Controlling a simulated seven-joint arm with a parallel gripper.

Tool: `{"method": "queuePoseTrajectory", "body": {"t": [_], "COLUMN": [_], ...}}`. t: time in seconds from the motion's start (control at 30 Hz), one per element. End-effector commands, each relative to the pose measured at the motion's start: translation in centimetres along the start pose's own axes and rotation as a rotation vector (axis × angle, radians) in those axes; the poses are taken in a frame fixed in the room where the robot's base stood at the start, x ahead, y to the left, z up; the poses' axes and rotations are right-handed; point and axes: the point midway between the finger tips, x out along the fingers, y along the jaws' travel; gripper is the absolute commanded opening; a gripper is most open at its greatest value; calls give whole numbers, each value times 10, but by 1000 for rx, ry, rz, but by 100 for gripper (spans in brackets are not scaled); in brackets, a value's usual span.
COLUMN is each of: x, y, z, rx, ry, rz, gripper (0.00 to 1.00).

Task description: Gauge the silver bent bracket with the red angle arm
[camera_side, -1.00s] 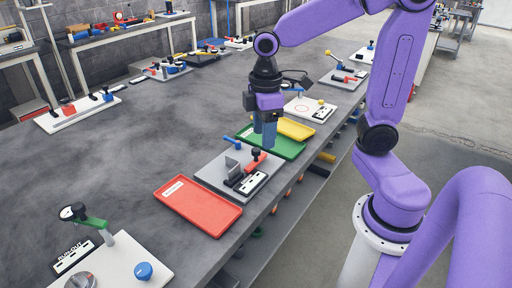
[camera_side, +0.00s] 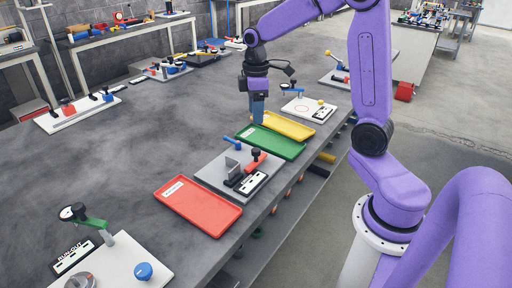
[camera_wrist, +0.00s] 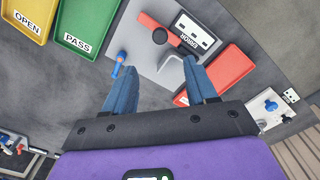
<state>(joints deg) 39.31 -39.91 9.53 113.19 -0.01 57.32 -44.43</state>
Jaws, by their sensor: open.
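The gauge plate (camera_side: 207,174) lies on the bench, grey, with a red angle arm (camera_side: 256,161) that has a black knob. A silver bent bracket (camera_side: 232,162) stands upright on the plate, left of the red arm; it also shows in the wrist view (camera_wrist: 172,69). The red arm also shows in the wrist view (camera_wrist: 154,22). A blue-handled part (camera_wrist: 120,60) is at the plate's edge. My gripper (camera_side: 257,122) is in the air behind the plate, near the green tray. In the wrist view its two blue fingers (camera_wrist: 163,78) are apart with nothing held.
A green PASS tray (camera_wrist: 86,48) and a yellow OPEN tray (camera_wrist: 36,8) lie beyond the plate. A red tray (camera_side: 226,222) lies in front of it. Other gauge stations stand at front left and back right.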

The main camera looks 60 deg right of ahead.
Motion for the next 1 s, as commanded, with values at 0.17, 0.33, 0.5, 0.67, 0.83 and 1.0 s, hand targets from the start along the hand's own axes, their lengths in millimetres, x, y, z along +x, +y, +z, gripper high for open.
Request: {"method": "queuePoseTrajectory", "body": {"t": [0.17,0.33,0.5,0.67,0.83,1.0], "x": [36,68,98,118,129,132], "y": [-1,-1,-1,-1,0,0], "z": [1,1,1,0,0,0], "rx": [0,1,1,1,1,1], "ry": [-5,-4,-4,-2,0,0], "rz": [-4,-4,-4,-2,0,0], "gripper": [57,57,57,57,57,57]}}
